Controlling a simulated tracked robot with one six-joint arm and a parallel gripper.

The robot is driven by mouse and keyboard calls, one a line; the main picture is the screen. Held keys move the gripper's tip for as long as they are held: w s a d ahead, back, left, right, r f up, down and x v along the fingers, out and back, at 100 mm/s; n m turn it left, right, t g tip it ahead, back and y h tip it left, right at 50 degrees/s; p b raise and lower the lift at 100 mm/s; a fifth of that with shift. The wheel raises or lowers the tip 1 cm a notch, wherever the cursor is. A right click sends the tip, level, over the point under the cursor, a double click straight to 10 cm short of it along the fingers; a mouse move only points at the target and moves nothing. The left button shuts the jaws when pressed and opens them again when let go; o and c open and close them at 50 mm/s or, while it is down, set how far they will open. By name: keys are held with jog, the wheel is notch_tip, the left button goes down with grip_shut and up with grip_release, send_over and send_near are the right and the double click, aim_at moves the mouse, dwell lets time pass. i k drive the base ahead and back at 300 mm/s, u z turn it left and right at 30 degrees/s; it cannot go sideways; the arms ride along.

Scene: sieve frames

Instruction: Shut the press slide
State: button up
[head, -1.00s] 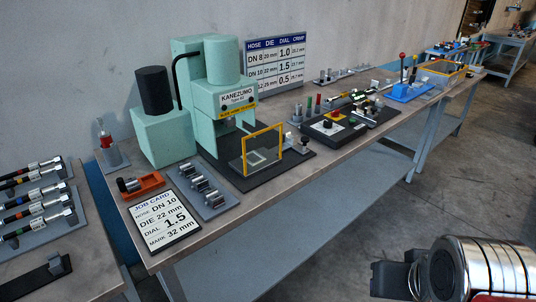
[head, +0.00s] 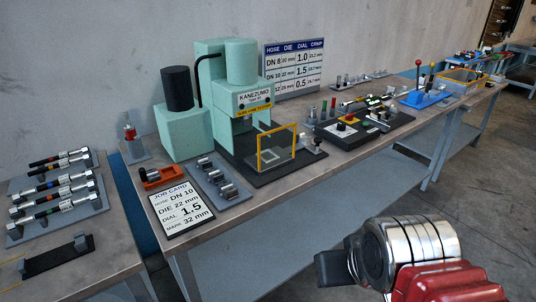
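The press (head: 247,75) is a pale green machine with a "KANEZUMO" label, standing on a black base plate (head: 272,177) on the left part of the bench. A clear panel in a yellow frame (head: 293,148) stands upright at the front of the base plate. A pale square outline (head: 276,159) shows behind the panel. Which part is the slide, and how far out it is, I cannot tell for sure. My gripper (head: 335,268) appears as a dark end at the lower right, in front of the bench and well apart from the press. Its fingers cannot be made out.
A job card (head: 182,208), a grey die rack (head: 219,183) and an orange holder (head: 165,177) lie left of the press. A black control box (head: 345,130) sits to its right. Hoses lie on a rack (head: 58,190) at far left. The floor (head: 490,190) before the bench is open.

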aim_at(264, 162)
jog(key=i, duration=1)
jog(key=u, duration=0.05)
jog(key=k, duration=1.3)
jog(key=u, duration=0.45)
jog(key=i, duration=1)
jog(key=u, duration=0.5)
